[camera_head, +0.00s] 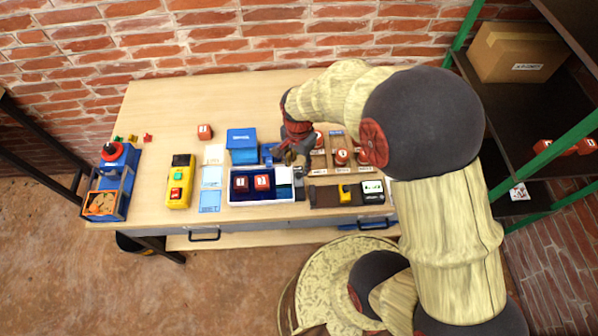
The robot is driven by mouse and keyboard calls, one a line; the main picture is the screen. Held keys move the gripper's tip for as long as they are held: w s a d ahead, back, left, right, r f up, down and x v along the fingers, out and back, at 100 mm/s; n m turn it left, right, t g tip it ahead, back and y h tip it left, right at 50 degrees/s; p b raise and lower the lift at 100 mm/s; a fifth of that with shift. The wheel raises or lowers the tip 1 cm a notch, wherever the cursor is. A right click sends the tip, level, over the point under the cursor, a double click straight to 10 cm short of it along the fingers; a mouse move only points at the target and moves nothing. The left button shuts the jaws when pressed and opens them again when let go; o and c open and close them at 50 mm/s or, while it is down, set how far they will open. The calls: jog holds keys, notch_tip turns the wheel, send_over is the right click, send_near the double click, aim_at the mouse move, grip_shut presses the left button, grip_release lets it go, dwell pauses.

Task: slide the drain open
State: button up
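A long dark slider panel (322,195) lies near the front edge of the table, right of the centre. A yellow knob (345,192) sits on it, right of its middle. A small light display (373,190) is at its right end. Which fixture is the drain is not labelled legibly; this panel is the only slider I can make out. My gripper (287,157) hangs over the table behind and left of the panel, close to the blue box, apart from the knob. Its fingers are small and dark, and their opening is unclear. Nothing clearly shows in them.
A blue tray (262,202) with red blocks is left of the panel. A blue box (242,143) stands behind it. A wooden rack (319,158) with red pieces is partly hidden by my arm. A yellow button box (180,180) and blue machine (118,180) stand left.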

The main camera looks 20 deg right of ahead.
aim_at(299, 175)
notch_tip(299, 175, down, 5)
jog(key=shift+f+b, duration=0.2)
jog(key=shift+b, duration=0.25)
jog(key=c, duration=0.3)
grip_shut()
dwell(0.5)
